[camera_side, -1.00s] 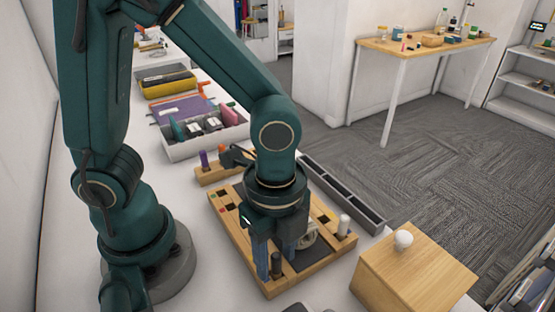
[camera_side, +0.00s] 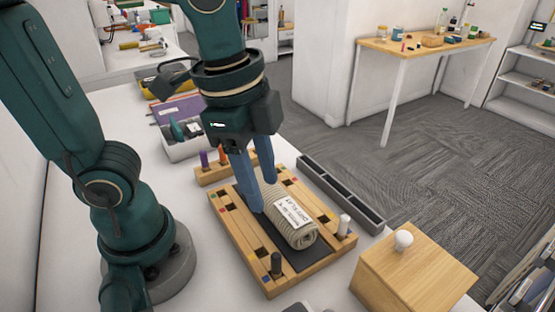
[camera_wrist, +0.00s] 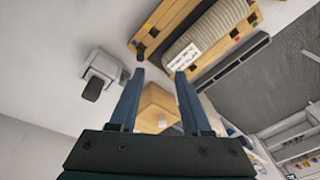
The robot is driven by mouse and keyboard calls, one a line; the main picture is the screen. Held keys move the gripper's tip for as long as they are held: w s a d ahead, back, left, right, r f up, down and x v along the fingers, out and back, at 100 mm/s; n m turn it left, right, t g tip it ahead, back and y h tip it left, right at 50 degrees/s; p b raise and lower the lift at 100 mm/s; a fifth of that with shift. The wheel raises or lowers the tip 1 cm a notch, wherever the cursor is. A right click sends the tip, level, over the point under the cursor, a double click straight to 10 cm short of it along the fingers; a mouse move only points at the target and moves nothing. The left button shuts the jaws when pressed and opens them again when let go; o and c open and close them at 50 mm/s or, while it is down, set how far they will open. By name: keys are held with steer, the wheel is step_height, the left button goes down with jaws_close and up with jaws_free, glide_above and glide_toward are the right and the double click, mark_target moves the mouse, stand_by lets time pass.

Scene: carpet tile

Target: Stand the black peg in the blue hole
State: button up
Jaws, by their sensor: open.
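The black peg (camera_side: 276,263) stands upright at the near end of the left rail of the wooden board (camera_side: 320,266). Its foot is in or at a hole there; the hole's colour mark is too small to tell. In the wrist view a small dark upright shape at the board's end looks like the black peg (camera_wrist: 140,51). I cannot make out the blue hole for certain. My gripper (camera_side: 263,196) is open and empty, above the middle of the board and clear of the peg. Both fingers show apart in the wrist view (camera_wrist: 160,74).
A labelled beige roll (camera_side: 291,220) lies on the board's dark centre strip. A white peg (camera_side: 344,225) stands on the right rail. A rack behind holds a purple peg (camera_side: 204,158). A grey divided tray (camera_side: 342,192) and a wooden box with white knob (camera_side: 415,275) are at right.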

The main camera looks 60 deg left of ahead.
steer(key=a+n+t, duration=0.1)
steer(key=a+n, duration=0.1)
steer(key=n, duration=0.1)
steer(key=a+n+t, duration=0.1)
steer(key=n, duration=0.3)
steer(key=a+n+t, duration=0.1)
steer(key=a+n, duration=0.1)
steer(key=n, duration=0.1)
steer(key=shift+s+a+f+t+y, duration=0.3)
steer(key=shift+s+f, duration=0.05)
steer(key=shift+s, duration=0.05)
